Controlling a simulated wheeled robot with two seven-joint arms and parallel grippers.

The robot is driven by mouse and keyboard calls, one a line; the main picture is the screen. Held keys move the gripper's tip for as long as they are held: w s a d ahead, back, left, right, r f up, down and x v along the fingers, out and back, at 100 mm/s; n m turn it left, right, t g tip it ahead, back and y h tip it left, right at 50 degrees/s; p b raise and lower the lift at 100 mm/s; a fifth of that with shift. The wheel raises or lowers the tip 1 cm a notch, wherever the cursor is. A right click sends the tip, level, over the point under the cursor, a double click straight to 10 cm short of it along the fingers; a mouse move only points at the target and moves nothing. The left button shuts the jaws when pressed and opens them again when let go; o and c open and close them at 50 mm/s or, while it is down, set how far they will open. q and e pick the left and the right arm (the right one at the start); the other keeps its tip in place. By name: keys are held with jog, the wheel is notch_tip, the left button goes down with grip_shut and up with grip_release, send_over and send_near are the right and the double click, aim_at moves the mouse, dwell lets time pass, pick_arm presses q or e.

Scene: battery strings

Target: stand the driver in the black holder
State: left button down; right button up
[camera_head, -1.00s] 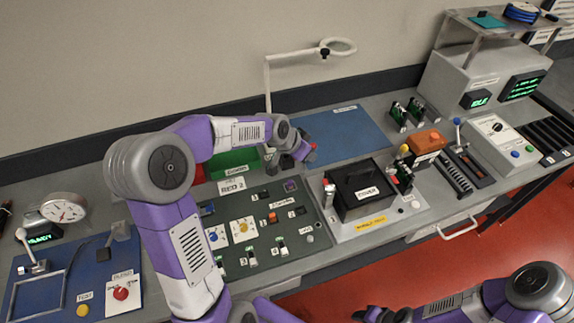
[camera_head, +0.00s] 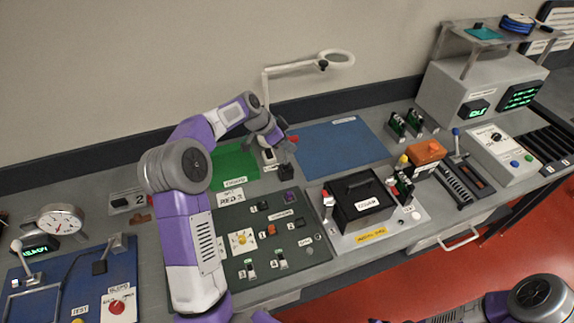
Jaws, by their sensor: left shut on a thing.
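My left gripper (camera_head: 284,146) is shut at the back of the bench, beyond the dark panel. A small red part, which looks like the driver's handle (camera_head: 293,139), shows at its fingers. The rest of the driver is hidden or too small to make out. A small black block that looks like the black holder (camera_head: 286,171) stands just below the gripper. I cannot tell whether the driver touches it. My right arm is at the bottom right, with only a sliver of its gripper at the frame's lower edge.
The dark panel (camera_head: 310,250) with switches lies in front of the gripper. A green mat (camera_head: 228,166) is at its left and a clear blue mat (camera_head: 345,145) at its right. A black covered box (camera_head: 362,206) and a white ring-topped stand (camera_head: 266,90) are nearby.

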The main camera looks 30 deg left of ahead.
pick_arm(q)
jog(key=shift+f+b, duration=0.3)
jog(key=shift+f, duration=2.95)
jog(key=shift+f, duration=0.1)
jog(key=shift+f, duration=0.15)
jog(key=c, duration=0.9)
grip_release()
jog(key=shift+r, duration=0.2)
jog(key=shift+a+r, duration=0.1)
jog(key=shift+r, duration=0.2)
jog(key=v, duration=1.1)
jog(key=shift+s+r+p, duration=0.15)
jog(key=shift+s+p, duration=0.1)
jog(key=shift+p, duration=0.1)
